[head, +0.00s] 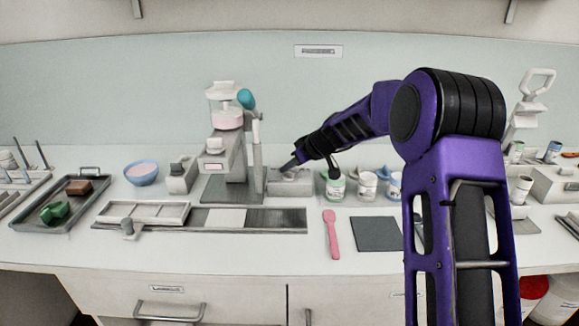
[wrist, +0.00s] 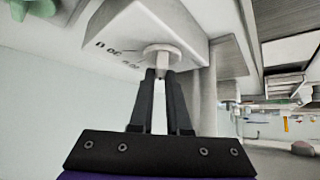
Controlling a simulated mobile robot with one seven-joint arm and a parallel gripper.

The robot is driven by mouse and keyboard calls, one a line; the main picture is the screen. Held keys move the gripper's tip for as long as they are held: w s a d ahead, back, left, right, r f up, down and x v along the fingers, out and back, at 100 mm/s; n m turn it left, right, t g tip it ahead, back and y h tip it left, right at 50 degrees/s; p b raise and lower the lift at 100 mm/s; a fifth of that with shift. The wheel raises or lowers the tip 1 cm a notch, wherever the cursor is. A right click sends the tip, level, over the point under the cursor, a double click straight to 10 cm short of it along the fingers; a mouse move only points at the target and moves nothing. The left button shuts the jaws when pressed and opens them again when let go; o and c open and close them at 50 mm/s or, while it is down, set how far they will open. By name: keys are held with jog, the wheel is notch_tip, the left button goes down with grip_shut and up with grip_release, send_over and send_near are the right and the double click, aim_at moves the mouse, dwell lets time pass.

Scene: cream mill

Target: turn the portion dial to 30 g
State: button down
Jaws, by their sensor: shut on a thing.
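The portion dial (wrist: 162,50) is a pale round knob on the face of a light box (wrist: 205,50) in the wrist view. Dark marks lie on that face beside the knob, too small and tilted to read surely. My gripper (wrist: 161,76) is shut on the dial's narrow end, one black finger on each side. In the head view my gripper (head: 289,166) reaches in from the right to a low grey box (head: 290,188) beside the mill (head: 240,160). The dial is hidden or too small to make out there, so its setting cannot be told.
Several small jars, one with a green label (head: 335,187), stand just right of the box. A blue bowl (head: 141,173) and a dark tray (head: 46,222) are at the left. A pink spatula (head: 331,236) and a dark mat (head: 376,234) lie in front.

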jog(key=shift+m, duration=0.3)
jog(key=shift+m+t+h, duration=0.4)
jog(key=shift+m+h, duration=0.2)
jog(key=shift+s+a+r+m+t+h+p, duration=0.1)
jog(key=shift+r+m+t+h+p, duration=0.1)
jog(key=shift+m+t+h+p, duration=0.45)
jog(key=shift+m+h+p, duration=0.65)
jog(key=shift+m+p, duration=0.4)
jog(key=shift+m, duration=0.2)
jog(key=shift+f+m+t+h+p, duration=0.1)
jog(key=shift+m+t+h+p, duration=0.15)
jog(key=shift+m+h+p, duration=0.85)
jog(key=m+h, duration=0.2)
jog(key=m, duration=0.2)
jog(key=shift+f+h+p, duration=0.15)
jog(key=shift+h+p, duration=0.2)
jog(key=shift+h, duration=0.05)
jog(key=shift+m+g+h, duration=0.9)
jog(key=shift+m+h, duration=0.6)
jog(key=shift+m, duration=0.7)
